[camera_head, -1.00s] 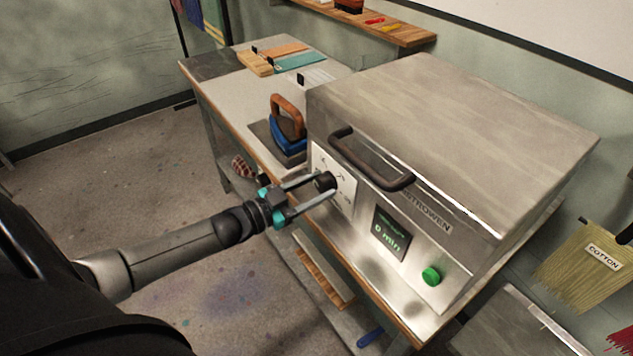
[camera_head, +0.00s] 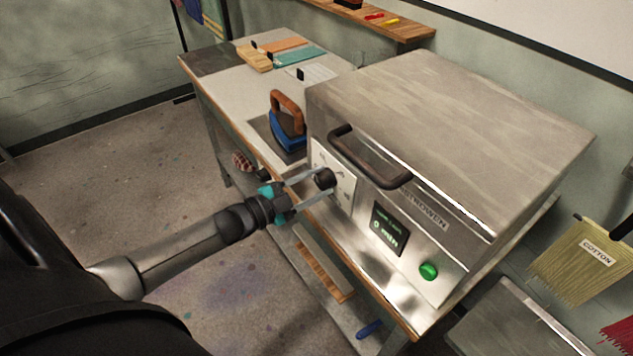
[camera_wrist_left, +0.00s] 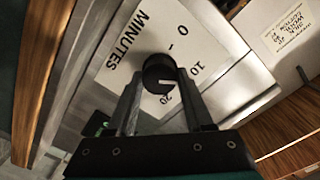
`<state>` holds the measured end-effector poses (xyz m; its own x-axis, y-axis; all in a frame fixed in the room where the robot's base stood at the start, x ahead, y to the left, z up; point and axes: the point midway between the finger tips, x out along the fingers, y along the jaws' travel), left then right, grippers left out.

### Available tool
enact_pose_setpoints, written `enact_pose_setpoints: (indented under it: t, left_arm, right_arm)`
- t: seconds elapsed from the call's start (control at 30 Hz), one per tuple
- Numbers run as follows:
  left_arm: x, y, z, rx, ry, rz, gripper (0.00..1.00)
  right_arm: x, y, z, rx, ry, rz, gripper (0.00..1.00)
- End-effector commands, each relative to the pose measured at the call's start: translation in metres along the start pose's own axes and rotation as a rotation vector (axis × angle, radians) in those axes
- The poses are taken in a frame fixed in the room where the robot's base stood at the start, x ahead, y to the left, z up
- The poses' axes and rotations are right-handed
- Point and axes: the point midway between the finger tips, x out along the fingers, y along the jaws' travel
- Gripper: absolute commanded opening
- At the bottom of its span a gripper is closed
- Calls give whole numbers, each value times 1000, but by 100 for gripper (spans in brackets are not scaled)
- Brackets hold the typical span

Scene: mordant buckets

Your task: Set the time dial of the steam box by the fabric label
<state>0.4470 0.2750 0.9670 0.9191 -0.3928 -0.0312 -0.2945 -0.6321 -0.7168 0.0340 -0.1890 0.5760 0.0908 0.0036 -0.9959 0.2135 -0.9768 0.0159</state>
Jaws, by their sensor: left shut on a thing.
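The steam box (camera_head: 450,130) is a large grey metal box on the table, its lid down with a dark handle on the front. Its black time dial (camera_head: 325,179) sits on a white plate at the left of the front face. In the left wrist view the dial (camera_wrist_left: 158,72) shows with MINUTES, 0, 10 and 20 around it. My left gripper (camera_head: 318,184) is shut on the dial. The display (camera_head: 389,230) reads 0 min. A fabric label reading COTTON (camera_head: 597,254) hangs on yellow-green fabric at the right. My right gripper is not in view.
A green button (camera_head: 428,271) is on the box's front right. A blue iron (camera_head: 287,130) with a wooden handle stands left of the box. A notice (camera_wrist_left: 293,28) shows in the wrist view, its text hard to read. Open floor lies in front of the table.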

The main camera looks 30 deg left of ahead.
Motion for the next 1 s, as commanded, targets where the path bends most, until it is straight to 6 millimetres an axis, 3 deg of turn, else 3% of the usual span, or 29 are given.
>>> enact_pose_setpoints:
  t: [0.37,0.4,0.63,1.0]
  left_arm:
    - [0,0,0,3,0,1,0]
    - [0,0,0,2,0,1,56]
    - [0,0,0,2,0,0,82]
    - [-6,0,0,2,-1,1,82]
  right_arm:
    - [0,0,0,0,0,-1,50]
    - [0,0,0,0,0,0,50]
    - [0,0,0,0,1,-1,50]
    - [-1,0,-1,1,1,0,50]
